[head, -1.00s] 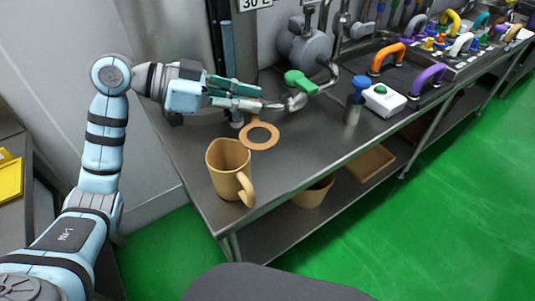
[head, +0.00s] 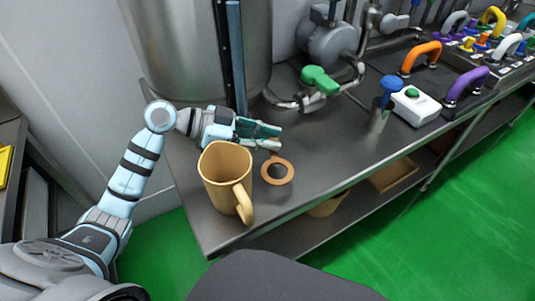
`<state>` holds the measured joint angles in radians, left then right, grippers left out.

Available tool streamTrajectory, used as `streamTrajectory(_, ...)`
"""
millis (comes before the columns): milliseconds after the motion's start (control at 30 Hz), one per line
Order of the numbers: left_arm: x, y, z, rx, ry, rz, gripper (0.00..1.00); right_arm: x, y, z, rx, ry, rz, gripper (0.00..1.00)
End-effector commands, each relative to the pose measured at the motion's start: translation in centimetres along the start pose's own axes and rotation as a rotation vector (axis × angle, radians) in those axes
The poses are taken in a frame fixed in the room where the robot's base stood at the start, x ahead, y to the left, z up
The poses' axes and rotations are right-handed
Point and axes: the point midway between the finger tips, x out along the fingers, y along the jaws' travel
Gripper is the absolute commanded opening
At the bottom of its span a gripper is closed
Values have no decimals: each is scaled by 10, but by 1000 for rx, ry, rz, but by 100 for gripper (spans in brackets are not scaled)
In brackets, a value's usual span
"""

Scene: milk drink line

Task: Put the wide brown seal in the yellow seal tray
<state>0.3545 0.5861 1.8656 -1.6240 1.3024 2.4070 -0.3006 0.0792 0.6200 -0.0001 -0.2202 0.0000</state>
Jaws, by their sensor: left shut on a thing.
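The wide brown seal (head: 290,173) is a flat ring with a small tab, seen just right of the mug in the head view. My left gripper (head: 274,138) is shut on the seal at its tab end, with the ring hanging out on the near side of the fingertips. I cannot tell whether the ring touches the steel table. A yellow tray edge (head: 4,166), probably the seal tray, shows at the far left and is mostly cut off. My right gripper is out of view.
A tan mug (head: 226,165) stands at the table's near corner, close to my left gripper and the seal. A steel tank (head: 190,50) rises behind. A blue-topped post (head: 380,115) and white button box (head: 415,107) stand to the right. The steel table (head: 325,150) is clear between.

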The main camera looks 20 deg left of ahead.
Motion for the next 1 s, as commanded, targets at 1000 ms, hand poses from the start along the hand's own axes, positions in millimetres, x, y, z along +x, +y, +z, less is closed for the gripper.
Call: streamTrajectory(1000,17,1,38,-6,-1,6,38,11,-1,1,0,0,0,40)
